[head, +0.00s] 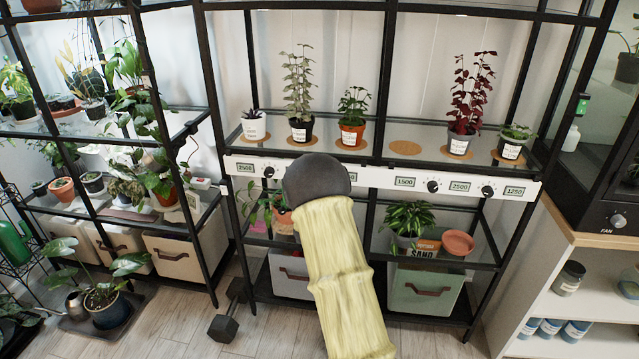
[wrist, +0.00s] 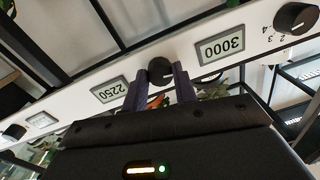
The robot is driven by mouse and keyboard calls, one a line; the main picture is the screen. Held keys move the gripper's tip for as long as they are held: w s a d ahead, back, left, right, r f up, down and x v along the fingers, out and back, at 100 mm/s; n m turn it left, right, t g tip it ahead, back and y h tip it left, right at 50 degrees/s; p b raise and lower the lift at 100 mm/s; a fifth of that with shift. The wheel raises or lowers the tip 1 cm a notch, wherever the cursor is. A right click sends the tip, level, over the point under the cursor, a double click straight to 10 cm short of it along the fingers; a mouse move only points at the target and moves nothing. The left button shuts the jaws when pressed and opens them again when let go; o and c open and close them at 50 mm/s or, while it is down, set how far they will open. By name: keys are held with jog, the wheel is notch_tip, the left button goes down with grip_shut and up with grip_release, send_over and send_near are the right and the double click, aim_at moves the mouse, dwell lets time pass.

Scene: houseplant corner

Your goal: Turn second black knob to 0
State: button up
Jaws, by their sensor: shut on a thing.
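The second black knob (wrist: 160,71) sits on the white panel in the wrist view, between the displays 3000 (wrist: 222,47) and 2250 (wrist: 110,90). My gripper (wrist: 160,82) is shut on it, one finger on each side. The knob's pointer and scale marks are hidden, so its setting cannot be read. In the head view my arm's dark end covers this knob and the fingers. The first knob (head: 268,171) shows left of my arm; in the wrist view it has numbers beside it (wrist: 295,17).
The white panel (head: 380,178) runs along the shelf's front edge. Two more knobs, (head: 433,186) and (head: 488,190), sit to the right. Potted plants, such as the red-leaved one (head: 460,149), stand on the glass shelf just above. A dumbbell (head: 223,328) lies on the floor.

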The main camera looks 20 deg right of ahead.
jog(key=shift+f, duration=0.2)
jog(key=o, duration=1)
jog(key=shift+r, duration=0.1)
jog(key=shift+s, duration=0.1)
jog(key=v, duration=1.7)
jog(key=shift+a, duration=0.15)
